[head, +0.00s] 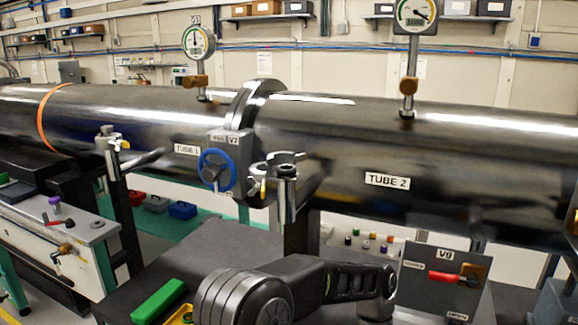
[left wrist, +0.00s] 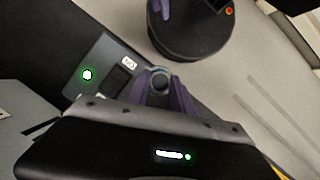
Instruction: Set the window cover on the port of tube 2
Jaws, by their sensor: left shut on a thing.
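Tube 2 (head: 387,181) is a large dark shiny pipe, labelled, across the right of the head view. A short upright metal fitting (head: 286,187) with a dark top stands in front of its left end; it may be the port, but I cannot tell for sure. In the left wrist view my left gripper (left wrist: 163,93) has its purple fingers shut on a small round grey piece (left wrist: 160,78) with a dark centre, likely the window cover. Its underside is hidden. In the head view only dark arm links of mine show, with no fingertips.
Tube 1 (head: 187,149) runs left past the flange and blue V7 handwheel (head: 216,170). A similar fitting (head: 110,150) stands before it. The V9 box (head: 441,281) with a red lever is lower right. A green block (head: 158,300) lies on the dark table. Gauges (head: 198,41) stand on the tubes.

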